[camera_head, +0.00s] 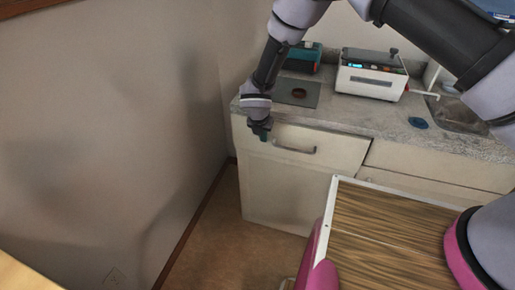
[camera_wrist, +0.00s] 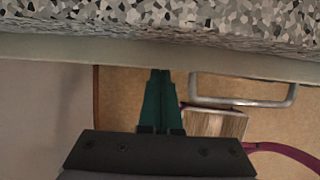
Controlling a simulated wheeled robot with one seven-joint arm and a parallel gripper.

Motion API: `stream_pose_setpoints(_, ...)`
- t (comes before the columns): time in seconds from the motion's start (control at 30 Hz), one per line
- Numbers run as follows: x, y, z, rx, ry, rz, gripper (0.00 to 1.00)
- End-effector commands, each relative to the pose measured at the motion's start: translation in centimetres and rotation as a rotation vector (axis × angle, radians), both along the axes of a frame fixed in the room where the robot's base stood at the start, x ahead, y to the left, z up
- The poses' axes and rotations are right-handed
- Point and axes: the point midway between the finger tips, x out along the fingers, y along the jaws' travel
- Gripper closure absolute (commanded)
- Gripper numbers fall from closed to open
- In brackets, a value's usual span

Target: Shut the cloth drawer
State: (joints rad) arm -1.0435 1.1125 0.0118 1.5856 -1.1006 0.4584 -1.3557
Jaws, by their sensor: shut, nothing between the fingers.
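The cloth drawer's pale front (camera_head: 338,146) is at the upper left of the cabinet, under the stone counter. It looks flush or nearly flush with the cabinet; any small gap is too fine to tell. Its metal bar handle (camera_head: 295,150) faces outward and also shows in the wrist view (camera_wrist: 245,103). My gripper (camera_head: 262,134) is at the front's left part, left of the handle and just below the counter edge. In the wrist view its green fingers (camera_wrist: 160,74) are together and empty, with the tips at or very near the drawer front (camera_wrist: 60,50). The drawer's inside is hidden.
The grey speckled counter (camera_head: 340,118) holds a white machine (camera_head: 371,76), a teal device (camera_head: 303,58), a dark plate (camera_head: 297,93) and a blue item (camera_head: 418,123). A wall (camera_head: 110,120) stands close on the left. Bare brown floor (camera_head: 235,238) lies before the cabinet.

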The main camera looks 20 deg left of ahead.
Motion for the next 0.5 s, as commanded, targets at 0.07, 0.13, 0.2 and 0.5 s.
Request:
stream_pose_setpoints(0.07, 1.2, 0.1, 0.0, 0.002, 0.0, -0.002, 1.0)
stream_pose_setpoints(0.13, 1.9, 0.1, 0.0, 0.001, 0.001, -0.003, 1.0)
stream_pose_setpoints(0.2, 2.4, 0.1, 0.0, 0.0, 0.0, -0.001, 1.0)
stream_pose_setpoints(0.5, 3.1, 0.2, 0.0, 0.001, -0.001, 0.001, 1.0)
